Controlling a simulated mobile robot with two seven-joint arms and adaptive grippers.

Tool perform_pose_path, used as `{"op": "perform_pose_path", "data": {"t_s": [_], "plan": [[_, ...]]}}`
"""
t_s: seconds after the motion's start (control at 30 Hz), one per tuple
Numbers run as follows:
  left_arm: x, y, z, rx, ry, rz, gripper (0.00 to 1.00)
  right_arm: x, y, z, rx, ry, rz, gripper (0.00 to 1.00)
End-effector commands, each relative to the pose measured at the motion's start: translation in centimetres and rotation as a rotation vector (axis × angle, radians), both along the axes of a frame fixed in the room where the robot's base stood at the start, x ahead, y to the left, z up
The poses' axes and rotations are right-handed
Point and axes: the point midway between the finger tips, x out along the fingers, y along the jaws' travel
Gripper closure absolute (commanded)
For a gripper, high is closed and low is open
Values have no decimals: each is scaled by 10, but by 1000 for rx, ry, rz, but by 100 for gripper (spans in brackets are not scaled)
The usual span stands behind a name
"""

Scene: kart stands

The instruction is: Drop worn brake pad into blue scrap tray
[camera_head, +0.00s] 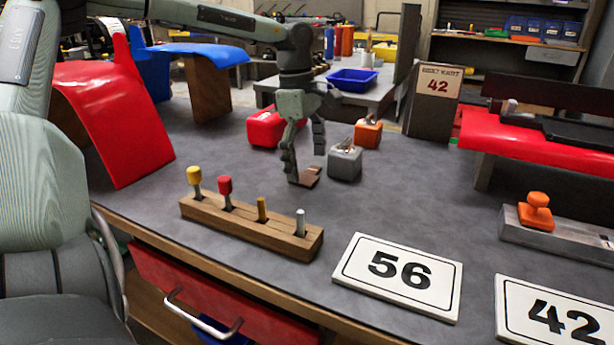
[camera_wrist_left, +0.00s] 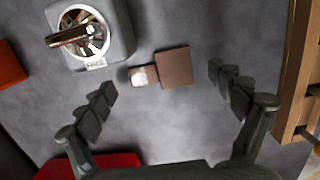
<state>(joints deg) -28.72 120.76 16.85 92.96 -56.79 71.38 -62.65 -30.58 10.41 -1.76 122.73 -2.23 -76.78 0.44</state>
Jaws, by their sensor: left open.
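A small brown block, which looks like the worn brake pad (camera_head: 310,174), lies on the grey bench top. In the left wrist view it shows as a brown square (camera_wrist_left: 174,68) with a smaller pale-topped piece (camera_wrist_left: 143,76) beside it. My left gripper (camera_head: 305,160) points down over it, open and empty. In the wrist view its fingers (camera_wrist_left: 163,80) stand apart on either side of the brown pieces, not touching them. A blue tray (camera_head: 352,86) stands on a separate table at the back. My right gripper is not in view.
A grey box (camera_head: 345,163) with metal pieces stands close right of the gripper, with orange (camera_head: 368,133) and red boxes (camera_head: 263,130) behind. A wooden rack (camera_head: 250,227) with several coloured-top pegs is in front.

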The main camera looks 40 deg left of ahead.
Motion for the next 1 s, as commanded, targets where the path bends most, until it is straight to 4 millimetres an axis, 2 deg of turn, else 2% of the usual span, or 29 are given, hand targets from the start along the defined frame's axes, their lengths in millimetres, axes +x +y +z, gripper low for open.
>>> {"op": "perform_pose_path", "data": {"t_s": [0.27, 0.37, 0.77, 1.0], "plan": [[0, 0, -6, 0, 0, -1, 7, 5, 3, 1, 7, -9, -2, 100], [0, 0, -6, 0, 0, -1, 17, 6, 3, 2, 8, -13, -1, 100], [0, 0, -5, 0, -1, -1, 66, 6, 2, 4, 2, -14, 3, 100], [0, 0, -4, 0, -1, -1, 68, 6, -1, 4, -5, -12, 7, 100]]}}
